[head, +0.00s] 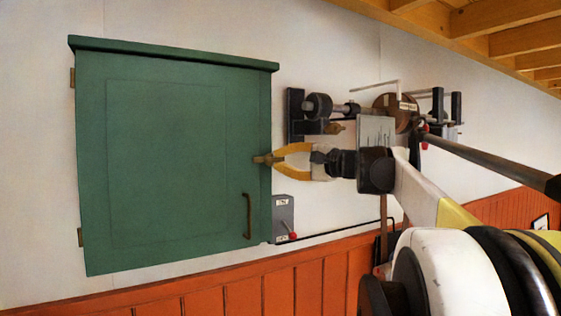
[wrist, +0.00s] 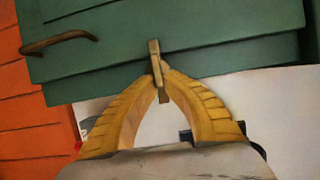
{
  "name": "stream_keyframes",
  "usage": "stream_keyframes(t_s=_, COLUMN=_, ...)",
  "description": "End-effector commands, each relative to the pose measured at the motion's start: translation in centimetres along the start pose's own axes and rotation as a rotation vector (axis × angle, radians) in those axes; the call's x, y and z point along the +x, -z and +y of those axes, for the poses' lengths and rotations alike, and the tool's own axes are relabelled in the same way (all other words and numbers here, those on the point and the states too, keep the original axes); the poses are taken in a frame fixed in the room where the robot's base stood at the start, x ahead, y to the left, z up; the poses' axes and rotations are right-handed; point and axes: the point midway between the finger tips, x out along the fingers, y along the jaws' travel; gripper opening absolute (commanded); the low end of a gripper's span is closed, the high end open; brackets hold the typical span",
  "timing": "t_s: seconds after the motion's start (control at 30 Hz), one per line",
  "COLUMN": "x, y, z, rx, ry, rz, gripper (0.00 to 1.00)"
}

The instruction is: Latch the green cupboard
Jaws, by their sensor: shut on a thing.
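The green cupboard (head: 160,160) hangs on the white wall at the left in the head view, its door closed or nearly so. It also shows in the wrist view (wrist: 220,30). A small brass latch (head: 262,159) sits at the door's right edge. My gripper (head: 272,158) has its yellow fingers shut on this latch. In the wrist view the latch (wrist: 154,50) stands between the fingertips, across the cupboard's edge. The fingers cover part of it, and I cannot tell whether it is engaged. A brown door handle (head: 248,216) is lower on the door and shows in the wrist view (wrist: 60,42).
A grey switch box (head: 283,219) with a red knob is on the wall right of the cupboard's lower corner. A wall-mounted mechanism (head: 318,106) with shafts and wheels is behind my arm. Orange panelling (head: 230,293) runs below. The wall between cupboard and mechanism is narrow.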

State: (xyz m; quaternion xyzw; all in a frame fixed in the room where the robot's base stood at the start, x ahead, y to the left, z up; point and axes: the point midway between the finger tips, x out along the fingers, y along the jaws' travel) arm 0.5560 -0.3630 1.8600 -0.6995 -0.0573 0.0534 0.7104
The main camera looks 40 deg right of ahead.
Motion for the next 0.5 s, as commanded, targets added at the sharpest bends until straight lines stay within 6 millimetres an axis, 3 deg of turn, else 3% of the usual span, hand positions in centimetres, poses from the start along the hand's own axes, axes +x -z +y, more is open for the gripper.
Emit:
stream_keyframes(t_s=0.23, x=0.02, y=-0.01, z=-0.05, rx=0.000, ry=0.001, rz=0.000, gripper=0.00)
stream_keyframes(t_s=0.33, x=0.02, y=-0.01, z=-0.05, rx=0.000, ry=0.001, rz=0.000, gripper=0.32)
stream_keyframes(t_s=0.5, x=0.01, y=-0.01, z=-0.03, rx=-0.001, ry=0.000, rz=0.000, gripper=0.32)
